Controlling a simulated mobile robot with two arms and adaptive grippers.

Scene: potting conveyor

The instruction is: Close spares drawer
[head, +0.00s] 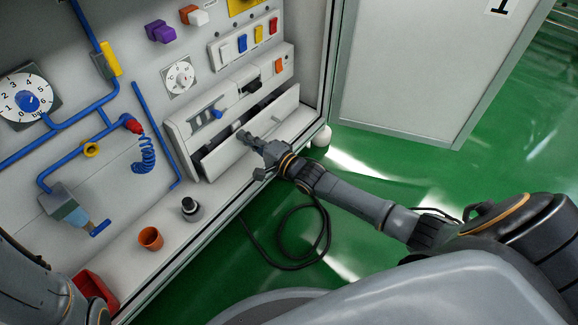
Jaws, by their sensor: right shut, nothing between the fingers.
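The spares drawer (284,110) is a long, pale drawer low in the wall unit. It stands partly open, with a dark gap showing behind its front panel. My right gripper (243,136) is shut and empty. Its fingertips overlap the upper edge of the drawer front near the middle; I cannot tell whether they touch it. The gripper and wrist hide part of the drawer front. My left arm shows at the lower left corner, but its gripper is out of view.
Above the drawer is a panel with a blue lever (217,114) and coloured switches. An orange pot (150,238), a dark-topped small item (190,208) and a red bin (95,288) are on the ledge. A black cable lies on the green floor.

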